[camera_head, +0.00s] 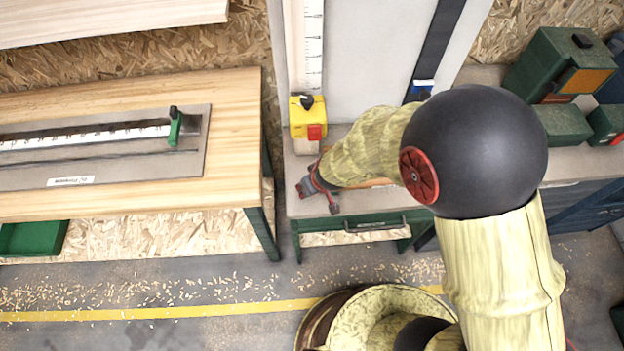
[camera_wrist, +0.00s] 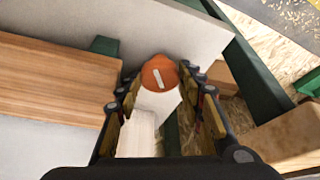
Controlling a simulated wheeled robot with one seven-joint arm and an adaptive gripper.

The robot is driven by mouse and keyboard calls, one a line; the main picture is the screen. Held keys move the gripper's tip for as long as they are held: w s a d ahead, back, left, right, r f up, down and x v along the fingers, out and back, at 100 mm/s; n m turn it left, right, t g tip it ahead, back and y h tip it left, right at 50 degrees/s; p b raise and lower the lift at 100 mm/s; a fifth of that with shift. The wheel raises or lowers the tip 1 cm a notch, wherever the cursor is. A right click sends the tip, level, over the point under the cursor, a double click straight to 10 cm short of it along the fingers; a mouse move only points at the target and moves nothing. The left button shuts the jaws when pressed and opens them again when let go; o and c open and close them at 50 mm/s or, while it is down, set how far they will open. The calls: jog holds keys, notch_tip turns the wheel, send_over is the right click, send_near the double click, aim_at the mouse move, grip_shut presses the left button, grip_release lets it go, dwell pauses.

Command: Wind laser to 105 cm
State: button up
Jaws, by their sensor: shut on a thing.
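My gripper (camera_head: 318,186) is low over the grey bench, left of my forearm, in the head view. In the wrist view my gripper (camera_wrist: 162,82) has its fingers on either side of a round orange knob (camera_wrist: 159,72) with a pale line across its top, and is shut on it. The knob is hidden in the head view. A yellow box (camera_head: 308,112) with a black knob and a red part sits at the foot of a white upright scale (camera_head: 313,45). I cannot tell whether this box is the laser, and the scale's figures are too small to read.
A dark upright rail (camera_head: 436,45) with a blue-and-white piece (camera_head: 420,88) stands right of the scale. A wooden table (camera_head: 225,165) with a horizontal ruler (camera_head: 90,137) and a green slider (camera_head: 174,128) is at left. Green boxes (camera_head: 562,124) crowd the right.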

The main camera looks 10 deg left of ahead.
jog(key=m+h+p, duration=0.1)
jog(key=m+p, duration=0.1)
jog(key=p, duration=0.3)
jog(key=m+h+p, duration=0.1)
jog(key=m+p, duration=0.1)
jog(key=p, duration=0.2)
jog(key=m+p, duration=0.3)
jog(key=p, duration=0.2)
jog(key=shift+s+a+r+t+h+p, duration=0.1)
jog(key=shift+a+r+t+h+p, duration=0.2)
jog(key=shift+r+h+p, duration=0.1)
jog(key=m+h+p, duration=0.1)
jog(key=m+p, duration=0.2)
jog(key=p, duration=0.3)
jog(key=shift+f+m+p, duration=0.15)
jog(key=shift+m+p, duration=0.15)
jog(key=m+h+p, duration=0.1)
jog(key=m+p, duration=0.1)
jog(key=p, duration=0.1)
jog(key=shift+a+f, duration=0.15)
jog(key=shift+f+p, duration=0.1)
jog(key=shift+p, duration=0.25)
jog(key=o, duration=1.1)
jog(key=shift+c, duration=0.2)
jog(key=shift+o, duration=0.5)
